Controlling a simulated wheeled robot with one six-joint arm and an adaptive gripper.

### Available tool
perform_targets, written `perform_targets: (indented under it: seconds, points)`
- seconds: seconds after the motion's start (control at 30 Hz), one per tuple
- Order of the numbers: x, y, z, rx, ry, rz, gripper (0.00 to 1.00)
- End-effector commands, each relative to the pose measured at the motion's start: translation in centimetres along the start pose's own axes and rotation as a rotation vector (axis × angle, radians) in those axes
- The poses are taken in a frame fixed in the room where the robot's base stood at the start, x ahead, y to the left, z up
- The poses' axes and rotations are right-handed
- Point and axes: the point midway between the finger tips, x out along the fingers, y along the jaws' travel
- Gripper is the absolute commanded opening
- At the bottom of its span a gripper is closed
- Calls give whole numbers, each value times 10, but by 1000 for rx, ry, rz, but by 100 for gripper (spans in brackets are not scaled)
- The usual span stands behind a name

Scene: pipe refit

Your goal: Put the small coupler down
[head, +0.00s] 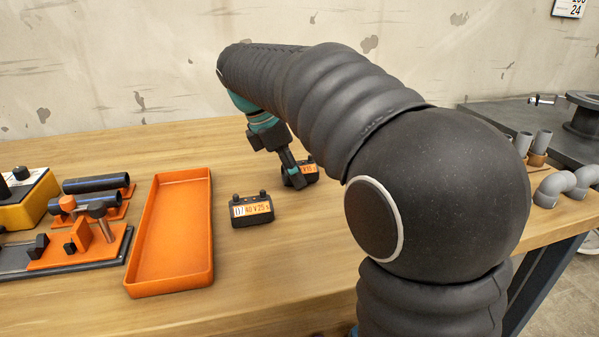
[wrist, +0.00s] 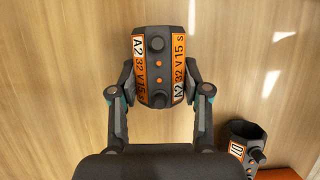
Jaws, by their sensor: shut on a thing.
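The small coupler (head: 309,169) is black with orange labels; in the wrist view (wrist: 158,48) they read A2, 32 V, 15 s. My gripper (wrist: 159,80) is shut on it, one finger at each side. In the head view my gripper (head: 293,172) points down at the coupler, at or just above the wooden table (head: 385,200). I cannot tell whether the coupler touches the table. My arm hides part of this area.
A second black coupler (head: 252,209), labelled 40 V 25 s, stands nearer the front; it also shows in the wrist view (wrist: 243,142). An empty orange tray (head: 172,285) lies left of it. Black pipes (head: 92,184) and an orange fixture (head: 85,248) are further left. Grey elbows (head: 560,185) lie right.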

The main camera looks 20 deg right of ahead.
Motion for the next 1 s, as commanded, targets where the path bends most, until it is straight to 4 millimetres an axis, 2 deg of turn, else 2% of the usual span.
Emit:
perform_targets:
  seconds: [0.37,0.6,1.0]
  points:
    - [-9,0,4,0,0,2,6]
    - [-41,1,17,2,1,3,6]
    - [-70,-73,63,3,1,3,6]
